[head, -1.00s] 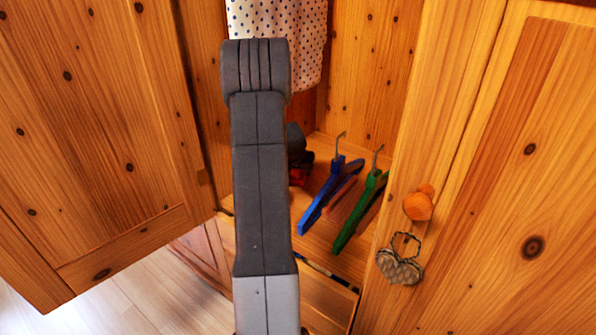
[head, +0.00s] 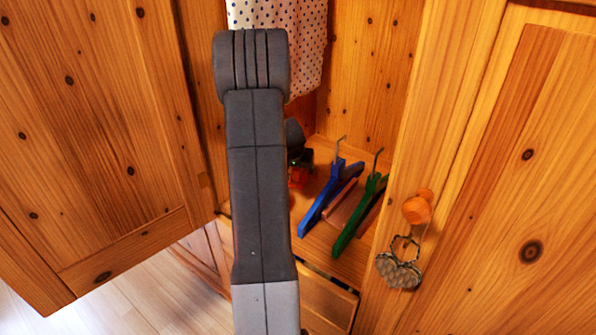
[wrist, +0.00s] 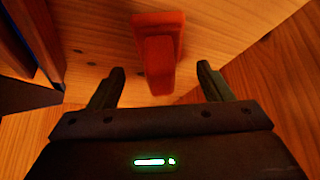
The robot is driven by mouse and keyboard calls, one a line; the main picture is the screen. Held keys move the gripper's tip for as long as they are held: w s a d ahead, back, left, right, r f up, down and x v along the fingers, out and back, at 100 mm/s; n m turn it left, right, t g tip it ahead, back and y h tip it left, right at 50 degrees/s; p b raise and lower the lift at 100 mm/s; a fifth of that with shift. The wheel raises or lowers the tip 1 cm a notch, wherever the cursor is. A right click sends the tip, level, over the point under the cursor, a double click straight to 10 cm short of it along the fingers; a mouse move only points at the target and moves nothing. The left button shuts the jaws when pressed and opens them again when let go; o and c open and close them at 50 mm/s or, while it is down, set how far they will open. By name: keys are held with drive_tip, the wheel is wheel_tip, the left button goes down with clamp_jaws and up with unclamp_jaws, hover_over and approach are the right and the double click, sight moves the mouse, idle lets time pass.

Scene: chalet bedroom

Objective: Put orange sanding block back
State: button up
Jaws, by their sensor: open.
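The orange sanding block (wrist: 158,50) looks red-orange in the wrist view, with a narrower raised part on a wider base. It sits on a light wooden surface. My gripper (wrist: 160,68) is open and its two fingers point toward the block. The near end of the block shows between the fingertips, with a gap on each side and no visible contact. In the head view only a small orange part (head: 298,177) shows beside my arm, on the wardrobe shelf (head: 322,178). My arm hides most of the block and gripper there.
A blue hanger (head: 322,206) and a green hanger (head: 352,222) lie on the shelf right of the block. A dotted cloth (head: 300,40) hangs above. The open door (head: 100,120) stands left, and another door (head: 450,180) with a round knob (head: 418,208) stands right.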

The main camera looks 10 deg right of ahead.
drive_tip(key=v, duration=0.8)
drive_tip(key=shift+p, duration=0.45)
drive_tip(key=shift+s+r, duration=0.15)
